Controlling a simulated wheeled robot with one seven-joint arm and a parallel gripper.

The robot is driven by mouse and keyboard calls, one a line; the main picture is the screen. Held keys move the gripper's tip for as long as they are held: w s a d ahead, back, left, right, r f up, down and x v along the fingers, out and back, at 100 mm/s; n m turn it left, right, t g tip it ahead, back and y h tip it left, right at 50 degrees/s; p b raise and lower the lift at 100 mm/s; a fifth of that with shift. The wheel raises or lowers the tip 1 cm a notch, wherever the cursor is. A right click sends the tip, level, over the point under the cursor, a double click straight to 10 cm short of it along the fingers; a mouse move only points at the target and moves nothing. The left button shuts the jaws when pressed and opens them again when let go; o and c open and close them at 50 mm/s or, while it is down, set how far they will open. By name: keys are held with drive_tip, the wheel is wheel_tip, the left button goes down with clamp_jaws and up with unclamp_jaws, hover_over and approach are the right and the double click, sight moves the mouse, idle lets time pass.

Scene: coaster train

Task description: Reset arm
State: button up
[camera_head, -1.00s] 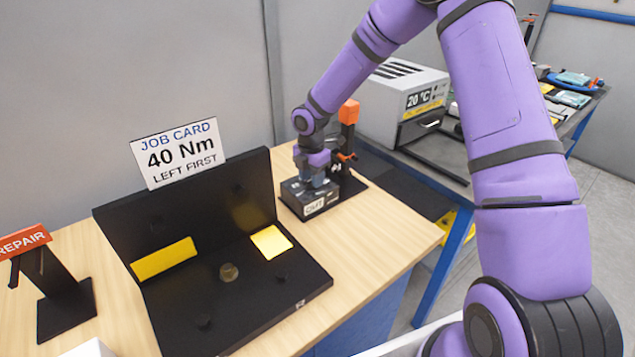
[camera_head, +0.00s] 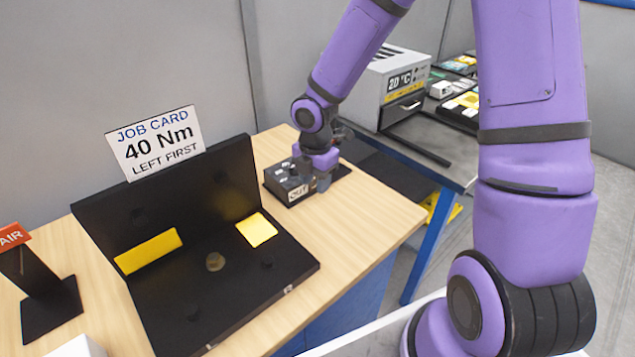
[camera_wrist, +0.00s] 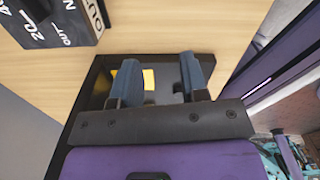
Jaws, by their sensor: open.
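My gripper (camera_head: 324,180) is low over the wooden bench, just right of a small black box (camera_head: 289,184) marked OUT. In the wrist view my gripper (camera_wrist: 158,78) shows two blue-grey fingers spread apart with nothing held between them. The black box (camera_wrist: 52,22) is in the upper left there, clear of the fingers, with printed figures and OUT on its faces. Beyond and between the fingers is a dark base (camera_wrist: 160,62) with a yellow patch; I cannot tell for sure which object it is.
A black fixture (camera_head: 270,285) with yellow pads and a 40 Nm job card (camera_head: 155,143) stands on the bench (camera_head: 400,210). A red-signed stand (camera_head: 45,300) is at the left. A grey 20 °C oven (camera_head: 385,85) is on the table behind.

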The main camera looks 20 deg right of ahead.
drive_tip(key=shift+s, duration=0.7)
drive_tip(key=s+d+r+m+t+h, duration=0.1)
drive_tip(key=s+d+r+m, duration=0.2)
drive_tip(key=r+m, duration=0.45)
drive_tip(key=s+d+r+m+t+h, duration=0.15)
drive_tip(key=s+r+m, duration=0.25)
drive_tip(key=r, duration=0.6)
drive_tip(key=s+d+r+m+t+y, duration=0.2)
drive_tip(key=s+r+m, duration=0.9)
drive_tip(key=s, duration=0.3)
drive_tip(key=shift+s+d+m+t, duration=0.2)
drive_tip(key=shift+s+m+t, duration=0.15)
drive_tip(key=shift+m, duration=0.2)
